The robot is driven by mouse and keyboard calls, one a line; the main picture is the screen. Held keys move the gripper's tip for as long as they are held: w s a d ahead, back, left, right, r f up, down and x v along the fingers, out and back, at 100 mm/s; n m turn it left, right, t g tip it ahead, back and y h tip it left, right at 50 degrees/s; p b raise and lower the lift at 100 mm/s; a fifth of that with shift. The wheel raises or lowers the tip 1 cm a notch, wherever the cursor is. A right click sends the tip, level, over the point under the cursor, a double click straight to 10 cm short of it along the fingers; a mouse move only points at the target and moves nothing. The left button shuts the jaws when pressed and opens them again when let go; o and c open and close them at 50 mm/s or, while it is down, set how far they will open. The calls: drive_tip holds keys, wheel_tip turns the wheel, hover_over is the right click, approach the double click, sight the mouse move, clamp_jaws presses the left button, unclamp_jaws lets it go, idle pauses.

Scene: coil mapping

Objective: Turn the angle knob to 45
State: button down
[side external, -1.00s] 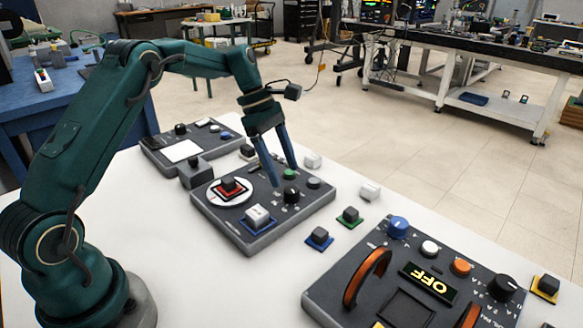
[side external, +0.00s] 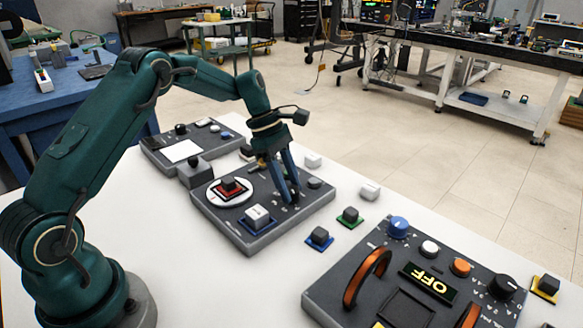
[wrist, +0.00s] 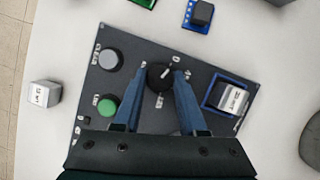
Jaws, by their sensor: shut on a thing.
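The black angle knob (wrist: 159,76) sits on the dark grey middle panel (wrist: 130,55), with a white pointer line and small markings around it. My gripper (wrist: 158,80) is shut on the knob, one blue finger on each side of it. In the side external view my gripper (side external: 291,198) reaches down to the panel (side external: 262,232), and the fingers mostly hide the knob. The pointer line is toward the upper right of the knob in the wrist view. The numbers beside it are too small to read.
On the same panel are a green button (wrist: 106,106), a grey button (wrist: 109,59) and a white block on a blue base (wrist: 228,97). Loose small blocks (side external: 319,238) lie to the right, before the larger panel (side external: 340,290).

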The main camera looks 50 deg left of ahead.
drive_tip(key=shift+m, duration=0.3)
drive_tip(key=shift+w+m+g, duration=0.15)
drive_tip(key=shift+m+g, duration=0.75)
drive_tip(key=shift+m, duration=1)
drive_tip(key=shift+r+m+g, duration=0.1)
drive_tip(key=shift+m+g, duration=0.2)
drive_tip(key=shift+m, duration=0.5)
drive_tip(key=shift+c, duration=2.3)
unclamp_jaws()
drive_tip(key=shift+n, duration=0.5)
